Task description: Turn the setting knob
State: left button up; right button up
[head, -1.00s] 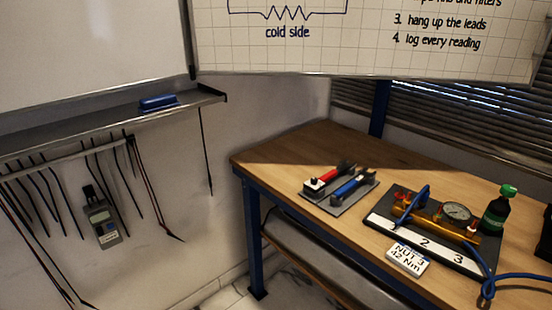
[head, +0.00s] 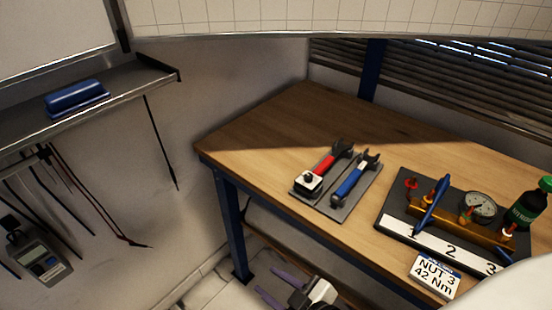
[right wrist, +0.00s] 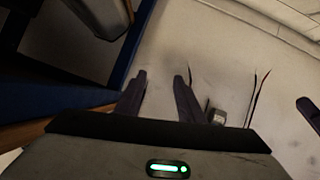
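In the head view a wrench with a red handle (head: 323,165) lies on a grey tray (head: 338,212) on the bench. A white block with a small dark knob (head: 309,178) is at its near end. A blue-handled wrench (head: 350,182) lies beside it. My right gripper (head: 266,280) is low at the bottom, below and in front of the bench edge, apart from the tray. Its purple fingers are spread and empty, as the right wrist view (right wrist: 160,76) also shows. A dark purple piece, possibly a left gripper finger (right wrist: 308,108), is cut off at that view's right edge.
A dark rig with a gauge (head: 479,207), a brass bar and numbered strip stands right of the tray. The bench's left part (head: 262,135) is clear. A wall shelf holds a blue eraser (head: 76,98).

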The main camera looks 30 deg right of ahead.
jog(key=w+a+r+n+t+y, duration=0.25)
jog(key=w+r+n, duration=0.3)
jog(key=r, duration=0.35)
jog(key=w+a+r+n+t+y, duration=0.2)
jog(key=w+a+r+n+y, duration=0.1)
jog(key=w+r+n, duration=0.4)
jog(key=s+a+r+n+g+y, duration=0.3)
jog(key=a+r+n+g+y, duration=0.3)
jog(key=n, duration=0.6)
jog(key=s+a+r+n+g+y, duration=0.4)
jog(key=r+n, duration=0.4)
jog(key=n, duration=0.4)
jog(key=n+g+h+p, duration=0.1)
jog(key=n+g+h, duration=0.5)
jog(key=n+h, duration=1.35)
send_near(309, 175)
jog(key=shift+y, duration=0.5)
jog(key=f, duration=0.4)
jog(key=f+p, duration=0.1)
jog(key=f, duration=0.1)
jog(key=shift+d+f, duration=0.35)
jog(key=shift+f, duration=0.05)
jog(key=shift+w+f, duration=0.1)
jog(key=shift+f, duration=0.45)
